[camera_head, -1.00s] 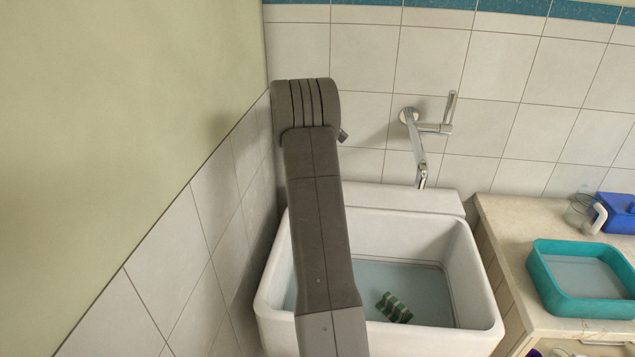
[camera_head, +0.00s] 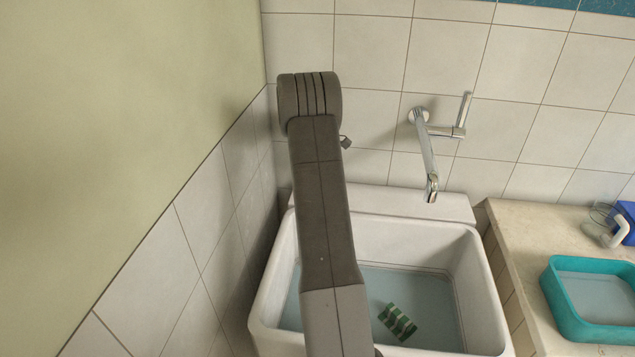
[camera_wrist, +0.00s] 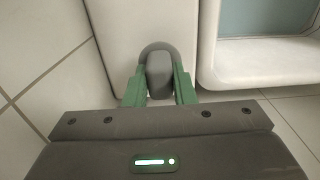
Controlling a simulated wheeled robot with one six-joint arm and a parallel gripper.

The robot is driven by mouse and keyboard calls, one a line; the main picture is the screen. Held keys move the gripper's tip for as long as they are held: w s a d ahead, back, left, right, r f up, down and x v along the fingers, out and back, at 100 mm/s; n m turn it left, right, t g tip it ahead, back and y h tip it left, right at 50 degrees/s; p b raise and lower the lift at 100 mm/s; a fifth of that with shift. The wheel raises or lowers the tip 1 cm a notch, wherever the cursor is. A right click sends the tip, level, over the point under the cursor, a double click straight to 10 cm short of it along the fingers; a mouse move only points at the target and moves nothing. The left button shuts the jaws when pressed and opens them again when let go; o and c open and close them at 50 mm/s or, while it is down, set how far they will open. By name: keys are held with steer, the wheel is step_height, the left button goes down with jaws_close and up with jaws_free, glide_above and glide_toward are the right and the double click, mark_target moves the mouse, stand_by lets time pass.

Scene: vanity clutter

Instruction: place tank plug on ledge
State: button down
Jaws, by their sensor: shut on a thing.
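The tank plug (camera_wrist: 158,75) is a dark grey, rounded piece in the wrist view. My gripper (camera_wrist: 160,88) is shut on it, with one green finger on each side. The plug appears over a white surface that looks like the ledge (camera_wrist: 115,25); I cannot tell whether they touch. In the head view the white ledge (camera_head: 415,203) runs along the back of the sink, against the tiles. My arm covers its left part and hides the gripper there. A small dark bit beside the arm is too small to identify.
The white sink (camera_head: 480,265) holds water and a green striped thing (camera_head: 397,321). A chrome tap (camera_head: 428,150) reaches over the ledge's right part. A tiled wall stands close on the left. A counter with a teal tray (camera_head: 560,315) is at right.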

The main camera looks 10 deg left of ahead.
steer(key=shift+f+p, duration=0.3)
steer(key=shift+f, duration=1.3)
steer(key=shift+f, duration=0.25)
steer(key=c, duration=1.2)
jaws_free()
steer(key=shift+r, duration=0.1)
steer(key=shift+r, duration=0.1)
step_height(320, 180, up, 12)
steer(key=shift+r+b, duration=0.1)
steer(key=shift+b, duration=1)
